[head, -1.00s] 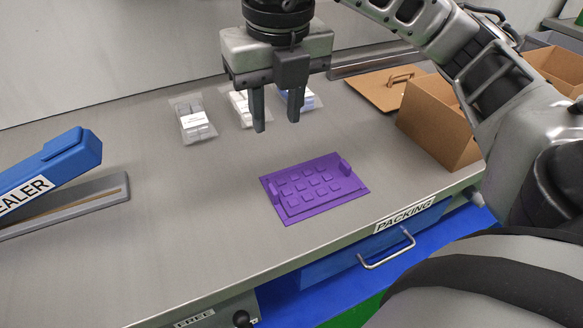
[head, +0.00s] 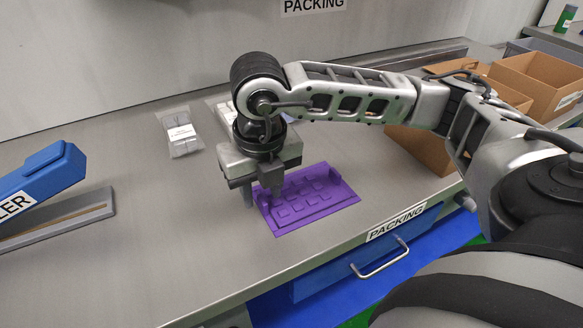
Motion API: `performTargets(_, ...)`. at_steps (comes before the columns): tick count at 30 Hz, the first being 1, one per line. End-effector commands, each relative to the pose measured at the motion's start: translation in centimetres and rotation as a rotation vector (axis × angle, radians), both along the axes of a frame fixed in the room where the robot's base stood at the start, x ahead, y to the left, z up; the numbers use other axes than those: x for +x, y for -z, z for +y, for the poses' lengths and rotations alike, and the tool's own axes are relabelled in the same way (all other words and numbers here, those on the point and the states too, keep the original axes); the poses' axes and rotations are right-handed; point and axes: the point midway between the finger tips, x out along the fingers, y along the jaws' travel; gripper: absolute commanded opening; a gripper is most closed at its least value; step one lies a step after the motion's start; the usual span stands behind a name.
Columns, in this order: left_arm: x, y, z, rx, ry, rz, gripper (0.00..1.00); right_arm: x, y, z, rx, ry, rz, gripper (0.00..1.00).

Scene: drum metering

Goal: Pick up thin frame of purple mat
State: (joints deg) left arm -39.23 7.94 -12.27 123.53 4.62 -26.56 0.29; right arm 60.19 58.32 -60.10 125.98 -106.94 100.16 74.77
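The purple mat (head: 317,196) lies flat on the metal bench. It has a thin raised frame, rows of low raised blocks and an upright tab at its right end. My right gripper (head: 262,201) is down at the mat's left end, pointing down. Its fingers look apart, one at the mat's left edge and one over the mat. The left end tab is hidden behind the gripper, so I cannot tell whether the fingers touch it. My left gripper is not in view.
White-labelled clear packets (head: 179,134) lie behind the arm. A blue sealer (head: 40,178) stands at the left. Open cardboard boxes (head: 539,84) stand at the right. A blue drawer (head: 335,268) is under the front edge. The bench left of the mat is clear.

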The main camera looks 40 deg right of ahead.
Motion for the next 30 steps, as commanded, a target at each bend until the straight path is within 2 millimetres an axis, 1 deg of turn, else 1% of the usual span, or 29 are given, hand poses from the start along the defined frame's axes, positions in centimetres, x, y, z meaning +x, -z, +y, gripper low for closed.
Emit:
performTargets(1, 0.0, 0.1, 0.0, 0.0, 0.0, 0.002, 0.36, 0.0, 0.6, -0.1, -0.001, 0.001, 0.003, 0.35)
performTargets(3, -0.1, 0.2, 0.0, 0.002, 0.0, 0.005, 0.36, 0.1, 1.1, -0.1, -0.001, 0.001, 0.0, 0.35)
performTargets(10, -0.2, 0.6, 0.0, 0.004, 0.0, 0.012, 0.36, 0.1, 1.2, -0.1, 0.0, 0.0, 0.0, 0.35)
performTargets(11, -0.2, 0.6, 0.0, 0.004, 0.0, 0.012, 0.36, 0.1, 1.2, -0.1, 0.0, 0.0, -0.001, 0.32)
performTargets(12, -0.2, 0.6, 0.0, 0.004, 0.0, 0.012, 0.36, 0.1, 1.2, -0.1, 0.0, 0.0, -0.001, 0.21)
performTargets(14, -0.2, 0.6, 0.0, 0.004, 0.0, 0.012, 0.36, 0.1, 1.2, -0.1, 0.0, 0.0, -0.001, 0.04)
performTargets(15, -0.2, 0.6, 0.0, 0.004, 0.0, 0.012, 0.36, 0.1, 1.2, -0.1, 0.0, 0.0, -0.001, 0.0)
performTargets(25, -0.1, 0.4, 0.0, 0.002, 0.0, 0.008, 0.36, 0.1, 1.1, -0.1, 0.0, 0.0, -0.001, 0.0)
performTargets(30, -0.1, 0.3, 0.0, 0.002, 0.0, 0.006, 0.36, 0.2, 0.3, 0.0, -0.001, 0.0, -0.003, 0.0)
